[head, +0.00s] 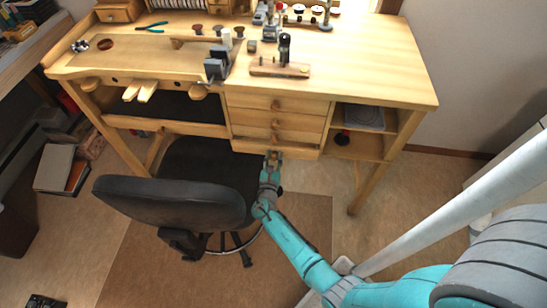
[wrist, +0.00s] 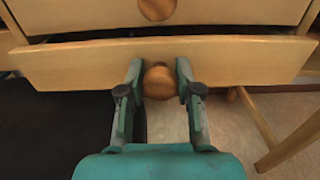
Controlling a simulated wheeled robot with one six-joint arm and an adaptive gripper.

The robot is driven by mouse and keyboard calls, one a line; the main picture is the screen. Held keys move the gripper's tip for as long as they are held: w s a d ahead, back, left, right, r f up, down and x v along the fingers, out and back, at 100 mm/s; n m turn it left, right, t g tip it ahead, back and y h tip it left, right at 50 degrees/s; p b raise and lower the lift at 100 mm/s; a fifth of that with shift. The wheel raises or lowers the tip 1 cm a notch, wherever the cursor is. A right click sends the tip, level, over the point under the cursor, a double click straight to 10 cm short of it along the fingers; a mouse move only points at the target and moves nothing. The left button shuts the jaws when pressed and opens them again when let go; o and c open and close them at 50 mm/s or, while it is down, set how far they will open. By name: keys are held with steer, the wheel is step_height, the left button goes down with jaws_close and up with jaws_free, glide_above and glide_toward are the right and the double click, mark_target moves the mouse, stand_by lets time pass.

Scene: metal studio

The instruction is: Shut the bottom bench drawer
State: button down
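The bottom bench drawer (head: 248,147) is the lowest of the wooden drawers under the bench top. It stands out a little from the stack. In the wrist view its pale front (wrist: 250,62) has a dark gap above it, so it is partly open. Its round wooden knob (wrist: 160,82) sits between my fingers. My gripper (wrist: 160,75), also in the head view (head: 273,156), has one finger on each side of the knob. The fingers appear closed against its sides, with the tips close to the drawer front. The inside of the drawer is hidden.
A black chair (head: 175,205) stands just left of my gripper, its seat partly under the bench. The drawer above (wrist: 90,15) appears shut. A bench leg (head: 372,188) stands to the right, below an open shelf (head: 358,147). Tools lie on the bench top (head: 370,70).

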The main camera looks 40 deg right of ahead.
steer(key=shift+x, duration=2)
steer(key=shift+w, duration=0.1)
steer(key=c, duration=0.8)
jaws_free()
steer(key=v, duration=1.2)
